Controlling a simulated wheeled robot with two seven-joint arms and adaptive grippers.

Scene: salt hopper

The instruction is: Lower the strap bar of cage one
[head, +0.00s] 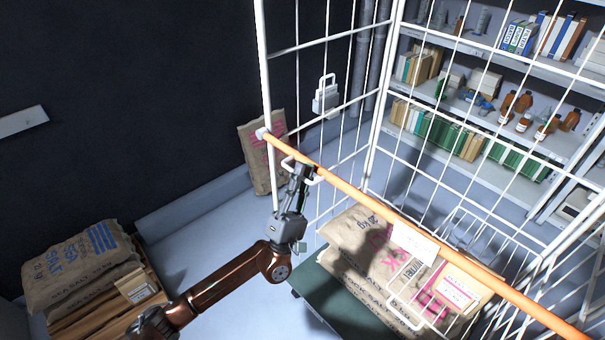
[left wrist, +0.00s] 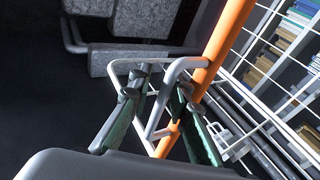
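The orange strap bar (head: 375,205) runs across the front of the white wire cage (head: 263,60), sloping down to the right in the head view. It also shows in the left wrist view (left wrist: 228,30). A white handle loop (left wrist: 183,65) sticks out from the bar near its left end. My left gripper (head: 301,172) is at this handle. In the left wrist view its two fingers (left wrist: 157,95) stand apart on either side of the handle, with gaps showing, so it looks open. Whether a finger touches the handle is unclear. My right gripper is not in view.
Salt sacks (head: 360,255) lie behind the bar on a dark green base (head: 325,298). A white card (head: 414,243) hangs at the bar. Another sack (head: 262,160) leans by the wall, and one (head: 80,265) lies on a pallet at left. Shelves (head: 490,110) stand behind the cage.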

